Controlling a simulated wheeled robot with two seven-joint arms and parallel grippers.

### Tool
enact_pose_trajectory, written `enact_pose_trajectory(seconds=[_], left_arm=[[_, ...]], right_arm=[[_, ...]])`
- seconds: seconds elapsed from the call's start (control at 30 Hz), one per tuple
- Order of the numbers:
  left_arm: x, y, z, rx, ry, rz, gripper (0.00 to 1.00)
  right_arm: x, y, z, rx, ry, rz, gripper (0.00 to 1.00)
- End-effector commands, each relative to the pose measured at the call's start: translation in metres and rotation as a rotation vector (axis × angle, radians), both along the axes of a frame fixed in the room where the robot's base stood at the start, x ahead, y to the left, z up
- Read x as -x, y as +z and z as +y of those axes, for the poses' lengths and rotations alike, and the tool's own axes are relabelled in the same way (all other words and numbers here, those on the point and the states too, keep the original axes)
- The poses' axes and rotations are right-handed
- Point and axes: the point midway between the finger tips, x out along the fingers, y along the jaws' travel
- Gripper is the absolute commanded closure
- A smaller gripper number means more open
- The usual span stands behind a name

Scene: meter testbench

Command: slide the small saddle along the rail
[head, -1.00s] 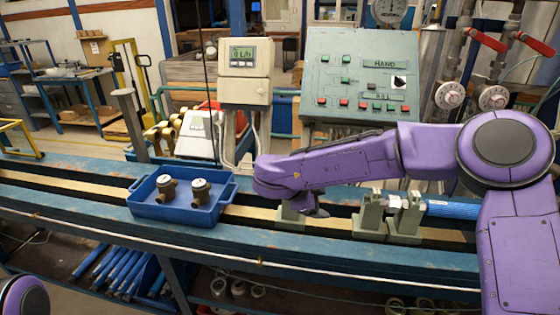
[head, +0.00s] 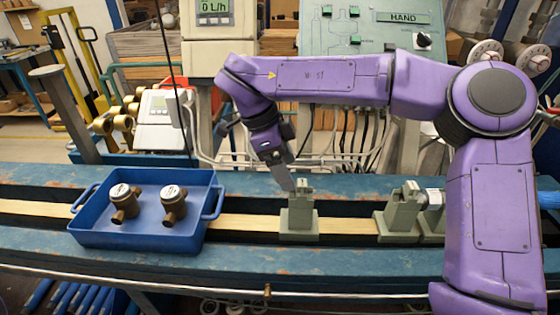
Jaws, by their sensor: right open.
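A small grey-green saddle (head: 299,221) stands upright on the rail (head: 345,226), right of the blue tray. My right gripper (head: 287,184) points down just above the saddle's top, slightly to its left. I cannot tell whether a fingertip touches the saddle. My left gripper is not in view.
A blue tray (head: 88,232) with two brass meters (head: 124,202) stands over the rail at left. More grey-green saddles (head: 400,212) stand on the rail at right. The rail between them and the small saddle is clear.

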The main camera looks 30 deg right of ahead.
Motion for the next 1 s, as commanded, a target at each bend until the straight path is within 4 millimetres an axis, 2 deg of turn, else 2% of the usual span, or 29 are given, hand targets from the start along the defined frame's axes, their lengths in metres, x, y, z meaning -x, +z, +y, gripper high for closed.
enact_pose_trajectory(seconds=[0.17,0.5,0.7,1.0], left_arm=[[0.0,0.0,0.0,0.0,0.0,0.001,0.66],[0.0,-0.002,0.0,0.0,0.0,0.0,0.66],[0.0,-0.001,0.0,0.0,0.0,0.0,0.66],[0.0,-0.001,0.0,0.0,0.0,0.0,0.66]], right_arm=[[-0.005,-0.009,-0.002,0.001,0.001,0.006,0.2],[0.007,-0.065,-0.021,-0.001,0.002,0.008,0.2],[0.012,-0.092,-0.029,0.001,0.003,0.006,0.2],[0.014,-0.101,-0.033,0.002,0.003,0.004,0.2]])
